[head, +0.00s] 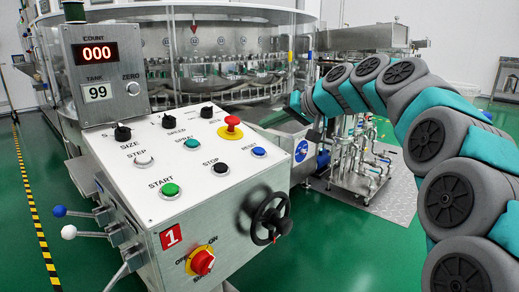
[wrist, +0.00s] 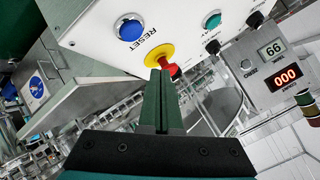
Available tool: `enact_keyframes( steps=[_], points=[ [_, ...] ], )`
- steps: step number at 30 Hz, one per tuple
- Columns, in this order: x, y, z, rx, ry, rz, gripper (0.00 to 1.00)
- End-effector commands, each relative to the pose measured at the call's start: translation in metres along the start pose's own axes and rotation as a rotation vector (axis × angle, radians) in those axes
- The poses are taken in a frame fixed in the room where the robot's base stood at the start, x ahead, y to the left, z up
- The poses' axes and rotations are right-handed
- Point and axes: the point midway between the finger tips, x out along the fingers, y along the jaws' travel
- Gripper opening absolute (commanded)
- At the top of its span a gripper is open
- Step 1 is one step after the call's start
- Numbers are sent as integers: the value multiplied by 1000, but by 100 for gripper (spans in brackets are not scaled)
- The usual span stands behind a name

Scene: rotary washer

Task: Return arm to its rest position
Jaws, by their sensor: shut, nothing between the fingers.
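My arm (head: 445,135) arcs in from the right of the head view, and its end hangs beside the right side of the control panel (head: 150,205). In the wrist view my gripper (wrist: 161,75) has its two dark green fingers pressed together with nothing between them. Its fingertips overlap the lower edge of the red and yellow emergency knob (wrist: 157,52) in that view. Whether they touch it cannot be told there. In the head view the same knob (head: 231,128) stands clear of the arm. The fingertips are hard to make out in the head view.
The panel carries a blue RESET button (head: 258,151), a green START button (head: 169,190) and a black handwheel (head: 268,218). The rotary washer (head: 225,50) stands behind. A pump and pipe unit (head: 362,160) stands right of the panel. Green floor (head: 20,215) is open at left.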

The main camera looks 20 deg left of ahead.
Motion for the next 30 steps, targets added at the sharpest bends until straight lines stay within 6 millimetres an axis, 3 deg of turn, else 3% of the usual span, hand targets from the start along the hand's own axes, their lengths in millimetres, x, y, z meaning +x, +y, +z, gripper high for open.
enact_keyframes(
  steps=[12,17,23,30],
  points=[
    [-1,0,2,2,-4,2,0],
    [-16,6,26,22,-51,44,0],
    [-58,28,109,80,-191,182,0],
    [-121,64,231,175,-366,389,0]
  ],
)
